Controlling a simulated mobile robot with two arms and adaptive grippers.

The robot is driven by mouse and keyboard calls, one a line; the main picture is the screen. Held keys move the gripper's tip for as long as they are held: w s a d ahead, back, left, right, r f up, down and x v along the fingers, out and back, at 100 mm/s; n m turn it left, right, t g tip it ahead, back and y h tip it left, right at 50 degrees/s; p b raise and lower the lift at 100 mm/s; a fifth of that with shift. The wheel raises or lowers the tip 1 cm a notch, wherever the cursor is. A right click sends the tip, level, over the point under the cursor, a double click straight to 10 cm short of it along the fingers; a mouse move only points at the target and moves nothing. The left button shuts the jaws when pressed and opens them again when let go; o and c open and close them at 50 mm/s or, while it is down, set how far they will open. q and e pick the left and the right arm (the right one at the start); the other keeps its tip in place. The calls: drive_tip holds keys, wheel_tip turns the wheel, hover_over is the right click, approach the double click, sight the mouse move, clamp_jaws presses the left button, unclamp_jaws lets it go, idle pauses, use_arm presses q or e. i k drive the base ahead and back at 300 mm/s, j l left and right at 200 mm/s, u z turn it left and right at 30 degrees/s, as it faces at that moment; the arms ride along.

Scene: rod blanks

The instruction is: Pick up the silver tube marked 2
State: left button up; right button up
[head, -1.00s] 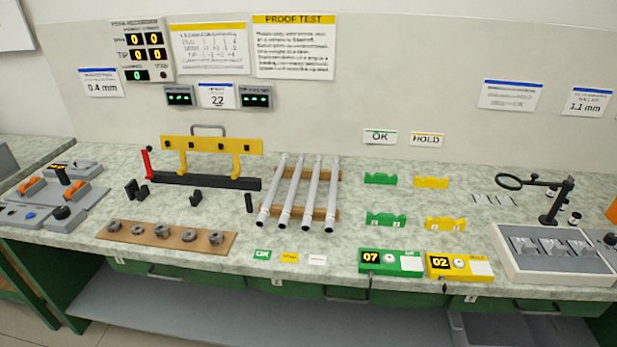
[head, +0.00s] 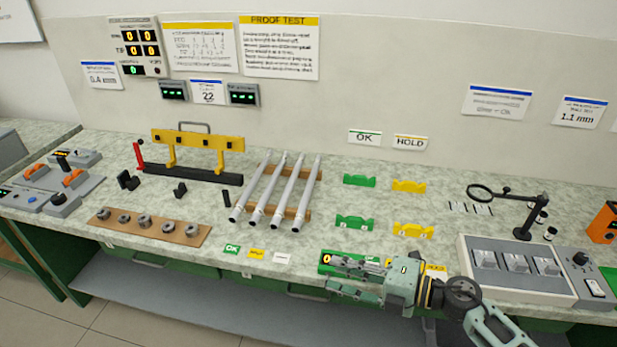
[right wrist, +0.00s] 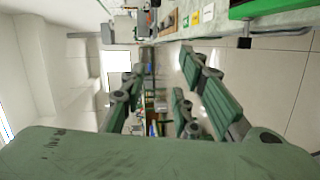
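Several silver tubes lie side by side, slanted, on a wooden rack (head: 306,214) on the bench in the head view. They are the first from the left (head: 251,187), the second (head: 270,188), the third (head: 288,190) and the fourth (head: 307,192). No number can be read on them, so I cannot tell which is marked 2. My right gripper (head: 332,274) is at the bench's front edge, right of and nearer than the tubes, fingers pointing left. It is open and empty; its spread fingers also show in the right wrist view (right wrist: 163,75). My left gripper is out of view.
A yellow-and-black stand (head: 197,140) is left of the tubes. A wooden strip with grey collars (head: 196,240) lies at the front left. Green (head: 352,222) and yellow (head: 413,231) cradles stand right of the tubes. A magnifier (head: 481,193) and weight tray (head: 470,262) are farther right.

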sight(296, 226)
drive_tip(key=i, duration=1.3)
